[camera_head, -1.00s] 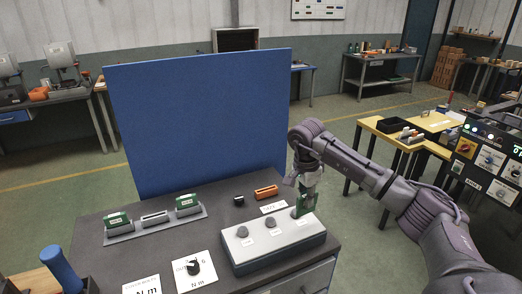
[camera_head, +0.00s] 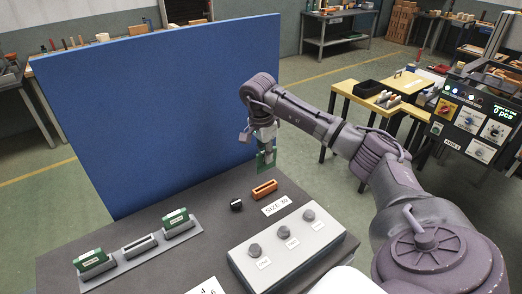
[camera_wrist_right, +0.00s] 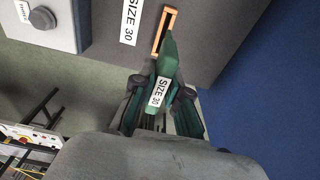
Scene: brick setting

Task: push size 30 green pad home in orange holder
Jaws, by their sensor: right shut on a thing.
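My right gripper (camera_head: 265,145) is shut on a green pad (camera_head: 265,161). In the wrist view the gripper (camera_wrist_right: 163,95) grips the pad (camera_wrist_right: 168,58), whose white label reads SIZE 30. The orange holder (camera_head: 264,190) lies on the dark bench top, beside a SIZE 30 label (camera_head: 276,205). In the head view the pad hangs above and behind the holder, apart from it. In the wrist view the holder (camera_wrist_right: 157,40) shows just beyond the pad's tip, its slot empty where visible. My left gripper is not in view.
A grey box with knobs (camera_head: 242,266) stands at the bench front. A small black piece (camera_head: 236,205) lies left of the holder. A grey rack (camera_head: 126,264) holds two other green pads at left. A blue panel (camera_head: 160,110) stands behind the bench.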

